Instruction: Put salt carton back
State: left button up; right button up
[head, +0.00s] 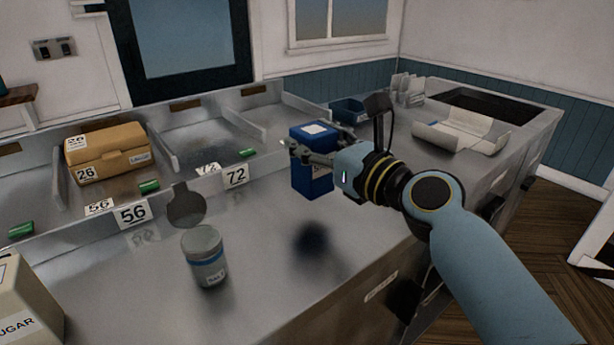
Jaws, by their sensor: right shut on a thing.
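My left gripper is out of view.
Behind run divided metal bays with number tags 56 (133,213) and 72 (235,176); one holds a tan carton (105,152). A paper-lined tray (460,130) lies at right.

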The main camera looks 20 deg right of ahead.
aim_at(307, 166)
jog(key=shift+w+a+f, duration=0.25)
jog(key=shift+w+f, duration=0.25)
jog(key=shift+w, duration=0.1)
notch_tip(307, 166, down, 4)
jog(key=b, duration=0.2)
jog(key=shift+r+b, duration=0.15)
jog(key=shift+b, duration=0.15)
jog(key=shift+f, duration=0.2)
jog(key=o, duration=1.2)
jog(key=shift+o, duration=0.2)
